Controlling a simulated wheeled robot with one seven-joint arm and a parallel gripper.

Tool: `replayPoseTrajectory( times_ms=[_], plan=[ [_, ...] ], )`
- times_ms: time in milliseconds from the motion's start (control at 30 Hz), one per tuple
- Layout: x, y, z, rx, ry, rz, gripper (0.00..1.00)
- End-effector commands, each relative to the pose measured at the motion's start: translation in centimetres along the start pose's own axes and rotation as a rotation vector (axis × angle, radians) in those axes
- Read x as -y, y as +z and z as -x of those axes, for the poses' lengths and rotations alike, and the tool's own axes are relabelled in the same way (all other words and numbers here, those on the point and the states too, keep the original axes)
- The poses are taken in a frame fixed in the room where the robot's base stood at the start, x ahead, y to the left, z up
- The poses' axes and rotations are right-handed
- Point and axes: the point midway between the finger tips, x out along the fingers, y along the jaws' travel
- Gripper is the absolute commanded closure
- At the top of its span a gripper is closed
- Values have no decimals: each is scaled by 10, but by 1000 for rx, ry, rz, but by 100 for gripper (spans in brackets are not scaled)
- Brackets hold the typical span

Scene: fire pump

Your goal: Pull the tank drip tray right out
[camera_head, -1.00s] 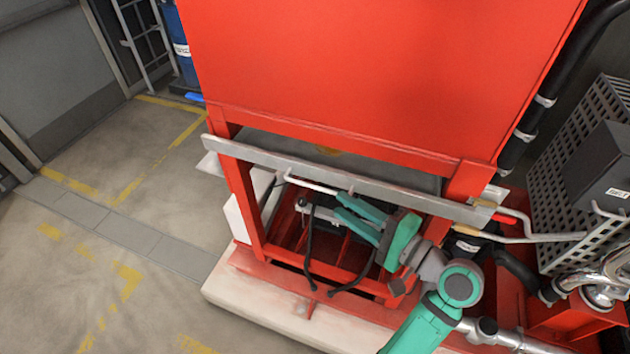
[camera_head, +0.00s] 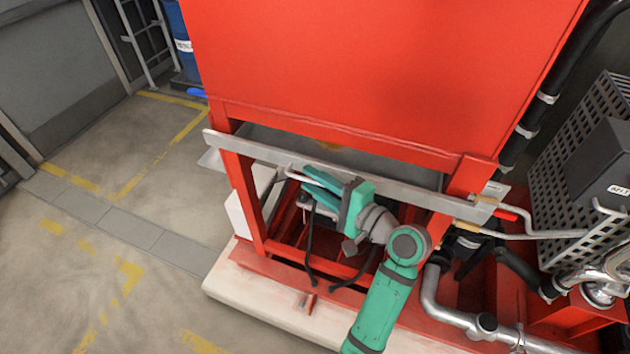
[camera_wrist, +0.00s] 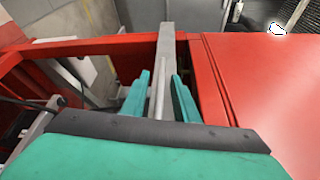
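The tank drip tray (camera_head: 262,154) is a grey metal tray under the red tank. Its long front lip runs across the red frame and slopes down to the right. A pale bar handle (camera_head: 291,172) sits on the front of the lip, partly hidden behind my gripper. My gripper (camera_head: 310,181) has teal fingers and is at this handle. In the wrist view, my gripper (camera_wrist: 160,88) is open, with the handle (camera_wrist: 158,92) between its fingers and gaps visible on both sides. The tray lip (camera_wrist: 167,42) runs beyond the fingertips there.
The red tank (camera_head: 380,65) stands directly above the tray. A red frame leg (camera_head: 243,195) stands below the lip on the left. Black hoses (camera_head: 312,245) hang under the tray. Pipes (camera_head: 455,312) and a grey grating (camera_head: 570,150) crowd the right. The floor (camera_head: 75,270) at left is clear.

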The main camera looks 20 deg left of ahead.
Motion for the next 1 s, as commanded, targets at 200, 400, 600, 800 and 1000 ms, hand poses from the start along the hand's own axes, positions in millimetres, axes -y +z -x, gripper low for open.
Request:
replayPoseTrajectory(
  times_ms=[200, 400, 600, 800, 1000],
  plan=[
    [0, 0, 0, -1, 0, 0, 85],
    [0, -1, 2, -4, -1, 0, 100],
    [0, -2, 2, -4, -1, 0, 100],
    [0, -2, 2, -5, -1, 0, 100],
    [0, -2, 2, -6, -1, -1, 100]
  ],
)
